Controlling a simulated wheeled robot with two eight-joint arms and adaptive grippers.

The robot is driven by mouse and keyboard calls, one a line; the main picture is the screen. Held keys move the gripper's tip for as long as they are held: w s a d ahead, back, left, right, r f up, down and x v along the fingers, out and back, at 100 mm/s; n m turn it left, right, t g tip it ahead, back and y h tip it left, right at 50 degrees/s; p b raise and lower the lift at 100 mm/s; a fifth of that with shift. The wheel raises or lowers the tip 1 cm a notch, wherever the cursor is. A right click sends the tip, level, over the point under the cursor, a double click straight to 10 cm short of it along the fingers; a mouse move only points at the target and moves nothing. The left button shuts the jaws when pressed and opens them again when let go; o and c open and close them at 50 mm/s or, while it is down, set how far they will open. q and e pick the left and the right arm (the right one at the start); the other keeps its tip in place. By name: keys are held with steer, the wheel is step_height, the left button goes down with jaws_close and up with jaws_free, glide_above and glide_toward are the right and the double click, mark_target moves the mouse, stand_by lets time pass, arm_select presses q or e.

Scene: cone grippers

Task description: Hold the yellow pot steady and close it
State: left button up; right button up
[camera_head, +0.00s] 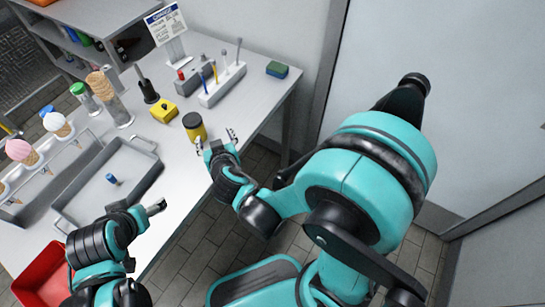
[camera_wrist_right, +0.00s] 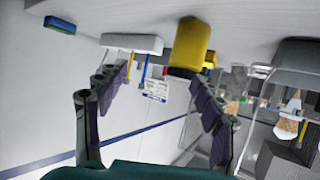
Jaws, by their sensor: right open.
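The yellow pot (camera_head: 195,127) stands upright near the table's front edge. Its top looks dark in the head view; I cannot tell whether that is a lid or the open mouth. It also shows, upside down, in the right wrist view (camera_wrist_right: 190,45). A low yellow block with a black knob (camera_head: 164,111) lies to its left. My right gripper (camera_head: 215,139) is open and empty, just right of and in front of the pot, fingers apart and not around it (camera_wrist_right: 158,78). My left gripper (camera_head: 150,207) is over the table's front edge, apart from the pot; its jaws are unclear.
A grey tray (camera_head: 85,203) with a small blue piece (camera_head: 112,179) lies left. An ice-cream cone rack (camera_head: 50,160) is beyond it. A white holder with tools (camera_head: 222,86) and a blue-green sponge (camera_head: 277,69) are behind. A red bin (camera_head: 40,277) is front left.

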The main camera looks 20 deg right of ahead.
steer(key=s+d+r+g+h, duration=0.1)
steer(key=s+d+r+g, duration=0.15)
steer(key=s+d, duration=0.5)
steer(key=s+d+r+g+y, duration=0.1)
steer(key=s+d+g, duration=0.2)
steer(key=s, duration=0.6)
steer(key=shift+s+d+r, duration=0.15)
steer(key=shift+d+r, duration=0.05)
steer(key=shift+d, duration=1)
